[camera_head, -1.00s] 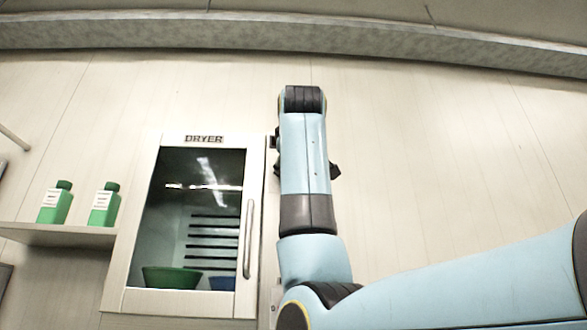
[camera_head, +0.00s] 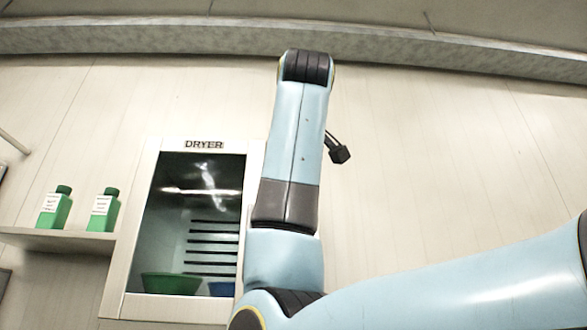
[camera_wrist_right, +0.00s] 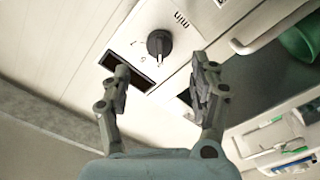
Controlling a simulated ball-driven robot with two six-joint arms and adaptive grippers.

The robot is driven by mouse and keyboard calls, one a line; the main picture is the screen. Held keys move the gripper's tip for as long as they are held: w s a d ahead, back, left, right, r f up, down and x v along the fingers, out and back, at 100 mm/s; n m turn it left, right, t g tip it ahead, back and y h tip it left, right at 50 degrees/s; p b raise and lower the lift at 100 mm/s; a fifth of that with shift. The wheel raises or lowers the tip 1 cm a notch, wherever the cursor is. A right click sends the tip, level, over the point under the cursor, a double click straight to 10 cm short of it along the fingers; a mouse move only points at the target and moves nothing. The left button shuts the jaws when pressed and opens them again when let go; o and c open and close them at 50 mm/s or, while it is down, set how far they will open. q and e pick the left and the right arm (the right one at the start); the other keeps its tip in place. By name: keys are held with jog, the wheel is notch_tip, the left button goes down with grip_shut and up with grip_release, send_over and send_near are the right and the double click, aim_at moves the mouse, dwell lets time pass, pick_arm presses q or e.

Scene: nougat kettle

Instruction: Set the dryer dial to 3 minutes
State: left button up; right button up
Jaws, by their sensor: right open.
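The dryer (camera_head: 204,145) stands at the left of centre in the head view, with a glass door. Its black dial (camera_wrist_right: 158,44) shows in the right wrist view, on a pale panel marked "min" with numbers around the knob; I cannot tell which number it points to. My right gripper (camera_wrist_right: 160,70) is open and empty, its two fingers spread on either side below the dial, apart from it in the picture. In the head view my right arm hides the dial and most of the gripper; one dark finger (camera_head: 338,152) shows. My left gripper is not in view.
A dark display slot (camera_wrist_right: 128,72) sits next to the dial. The door handle (camera_wrist_right: 238,46) shows in the wrist view. Inside the dryer are a green bowl (camera_head: 171,284) and a blue bowl (camera_head: 222,289). Two green bottles (camera_head: 103,210) stand on a shelf (camera_head: 60,237) at left.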

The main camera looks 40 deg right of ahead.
jog(key=v, duration=0.4)
jog(key=shift+f, duration=0.1)
dwell(0.4)
